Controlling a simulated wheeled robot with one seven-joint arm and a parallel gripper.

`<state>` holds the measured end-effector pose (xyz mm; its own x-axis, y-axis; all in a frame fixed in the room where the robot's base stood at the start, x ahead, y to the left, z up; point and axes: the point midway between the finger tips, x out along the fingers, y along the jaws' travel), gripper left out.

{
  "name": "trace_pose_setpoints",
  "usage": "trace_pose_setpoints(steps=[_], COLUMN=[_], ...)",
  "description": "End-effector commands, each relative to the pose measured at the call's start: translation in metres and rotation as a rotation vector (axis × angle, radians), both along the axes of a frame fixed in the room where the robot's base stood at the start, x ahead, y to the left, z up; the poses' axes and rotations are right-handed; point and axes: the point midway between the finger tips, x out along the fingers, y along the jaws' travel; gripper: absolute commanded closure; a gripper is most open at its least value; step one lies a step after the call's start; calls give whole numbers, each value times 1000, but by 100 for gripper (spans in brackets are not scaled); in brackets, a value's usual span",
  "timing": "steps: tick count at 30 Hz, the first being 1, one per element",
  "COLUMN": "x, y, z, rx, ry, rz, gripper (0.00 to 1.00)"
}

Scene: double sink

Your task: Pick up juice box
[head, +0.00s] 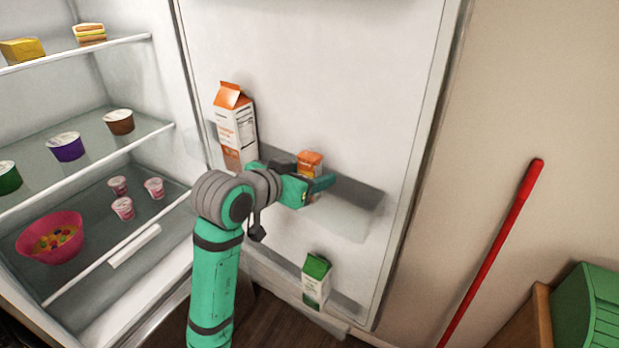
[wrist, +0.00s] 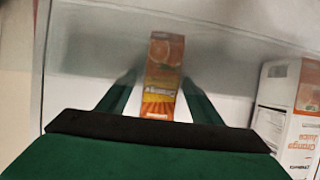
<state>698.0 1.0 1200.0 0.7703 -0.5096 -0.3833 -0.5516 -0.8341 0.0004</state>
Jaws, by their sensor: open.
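The juice box, a small orange carton (head: 310,161), stands in the upper door shelf of the open fridge. In the head view my gripper (head: 318,186) is right in front of it and hides its lower part. In the wrist view the juice box (wrist: 161,78) shows an orange fruit picture and stands between the two green fingers of my gripper (wrist: 160,90). The fingers are apart, one on each side of the box. I cannot tell whether either finger touches it.
A tall orange-and-white juice carton (head: 235,125) stands left of the juice box on the same door shelf; it is at the right in the wrist view (wrist: 290,115). A green-topped carton (head: 316,282) stands on the lower door shelf. Fridge shelves at left hold cups and a pink bowl (head: 50,238).

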Motion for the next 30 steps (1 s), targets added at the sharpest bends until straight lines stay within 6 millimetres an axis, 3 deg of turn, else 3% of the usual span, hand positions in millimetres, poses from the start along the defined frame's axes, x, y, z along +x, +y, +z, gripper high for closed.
trace_pose_setpoints(steps=[2,6,8,20,26,30], x=[0,0,0,0,0,-19], y=[0,1,1,1,0,0], z=[0,0,0,7,31,55], rx=[0,0,0,0,2,3], ry=[0,0,0,-2,-6,-8], rz=[0,1,1,1,0,0], gripper=[45,79,91,90,90,90])
